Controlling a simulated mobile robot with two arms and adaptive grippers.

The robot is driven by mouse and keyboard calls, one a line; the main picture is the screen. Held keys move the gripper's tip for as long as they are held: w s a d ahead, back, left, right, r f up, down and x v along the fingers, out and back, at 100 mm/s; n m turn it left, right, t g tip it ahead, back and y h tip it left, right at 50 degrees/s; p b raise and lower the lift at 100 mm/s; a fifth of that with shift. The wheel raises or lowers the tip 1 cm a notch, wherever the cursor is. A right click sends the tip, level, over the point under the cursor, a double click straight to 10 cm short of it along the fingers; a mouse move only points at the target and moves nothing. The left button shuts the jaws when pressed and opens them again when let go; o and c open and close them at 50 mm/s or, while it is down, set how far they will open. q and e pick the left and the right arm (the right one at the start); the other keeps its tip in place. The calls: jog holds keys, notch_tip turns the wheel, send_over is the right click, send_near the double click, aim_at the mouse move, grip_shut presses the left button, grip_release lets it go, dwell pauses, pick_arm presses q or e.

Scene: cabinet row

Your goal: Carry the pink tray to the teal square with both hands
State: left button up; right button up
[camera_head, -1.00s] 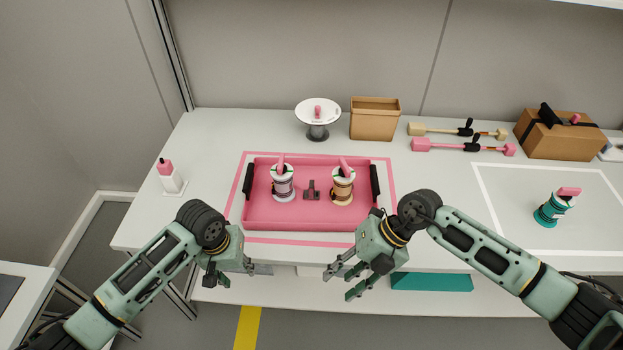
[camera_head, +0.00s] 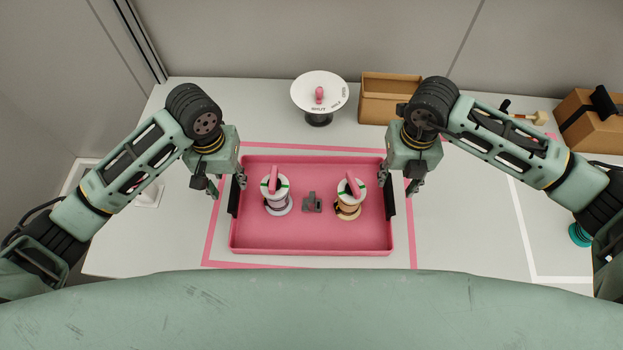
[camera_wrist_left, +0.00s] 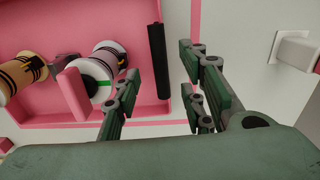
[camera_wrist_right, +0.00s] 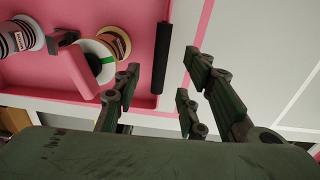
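The pink tray (camera_head: 312,240) lies flat on the white counter and holds two spools with pink-topped lids, one purple-striped (camera_head: 277,196) and one tan (camera_head: 348,198), with a small grey block (camera_head: 312,203) between them. My left gripper (camera_head: 228,184) is open above the tray's left black handle (camera_head: 234,198); the left wrist view shows this handle (camera_wrist_left: 159,60) between the fingers. My right gripper (camera_head: 400,182) is open above the right black handle (camera_head: 390,198); its wrist view shows the handle (camera_wrist_right: 161,58) between the fingers. Contact cannot be told. No teal square shows now.
A pink outline (camera_head: 209,235) surrounds the tray. A white round stand (camera_head: 320,92) and a cardboard box (camera_head: 388,92) are behind. A white outline (camera_head: 525,230) and a teal spool (camera_head: 579,235) lie right. A strapped box (camera_head: 592,125) stands at the back right.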

aim_at(234, 191)
pick_arm(q)
jog(key=shift+s+r, duration=0.1)
jog(key=shift+s, duration=0.15)
pick_arm(e)
jog(key=shift+s+d+r, duration=0.1)
jog(key=shift+s, duration=0.15)
